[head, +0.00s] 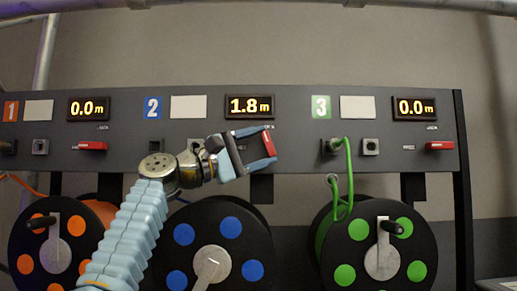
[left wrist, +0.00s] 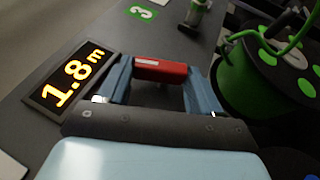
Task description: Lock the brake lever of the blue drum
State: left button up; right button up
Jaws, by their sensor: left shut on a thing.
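The blue drum (head: 245,235), a black reel with blue dots, hangs below panel section 2. Its red brake lever (head: 268,141) is on the grey panel under the 1.8 m display (head: 249,106). My left gripper (head: 272,146) is shut on this lever, with one finger above and one below it in the head view. In the left wrist view the red lever (left wrist: 160,70) spans between the two blue fingertips (left wrist: 158,76). The fingers partly hide the lever, its mount and its label, so its exact angle is hard to tell. My right gripper is not in view.
The orange drum's red lever (head: 92,146) and the green drum's red lever (head: 440,146) lie level on the panel. A green cable (head: 349,175) runs from a plug at section 3 down to the green drum (head: 327,260). My left arm crosses between the orange and blue drums.

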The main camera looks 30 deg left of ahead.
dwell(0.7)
pick_arm(q)
jog(key=o, duration=1.1)
jog(key=shift+c, duration=0.2)
jog(key=b+v, duration=0.5)
jog(key=v, duration=0.8)
jog(key=shift+s+a, duration=0.3)
jog(key=shift+c, duration=0.3)
